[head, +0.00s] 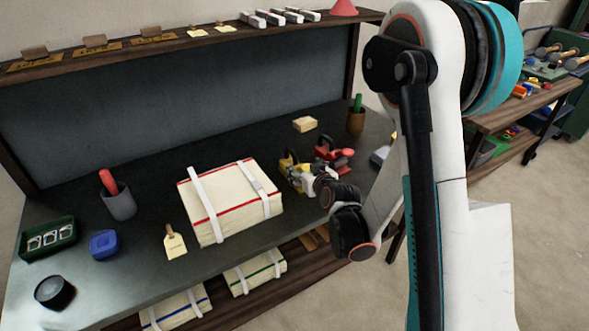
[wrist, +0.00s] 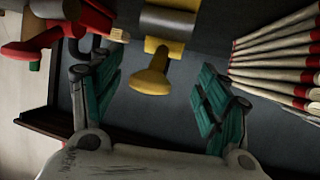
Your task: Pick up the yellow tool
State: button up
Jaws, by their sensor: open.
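The yellow tool (head: 291,170) stands on the dark workbench (head: 150,150), just right of the folded cloth bundle; my gripper (head: 316,184) partly covers it in the head view. In the wrist view, the yellow tool (wrist: 151,82) shows a rounded yellow knob and a grey cylindrical part, with its far end cut off by the top edge. My gripper (wrist: 160,88) is open, with its teal pads on either side of the knob. A visible gap separates each pad from the knob, so nothing is held.
A red tool (head: 335,153) stands close behind and right; it also shows in the wrist view (wrist: 75,22). The strapped cloth bundle (head: 225,208) lies to the left, its layered edges (wrist: 280,62) near the right finger. A brown cup (head: 356,121) and wooden block (head: 305,124) stand behind.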

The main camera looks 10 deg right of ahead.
aim_at(296, 163)
jog(key=x, duration=0.1)
jog(key=b+x, duration=0.1)
jog(key=x, duration=0.1)
jog(key=b+x, duration=0.1)
jog(key=x, duration=0.1)
jog(key=shift+a, duration=0.3)
jog(key=shift+w, duration=0.5)
grip_shut()
jog(key=shift+r, duration=0.1)
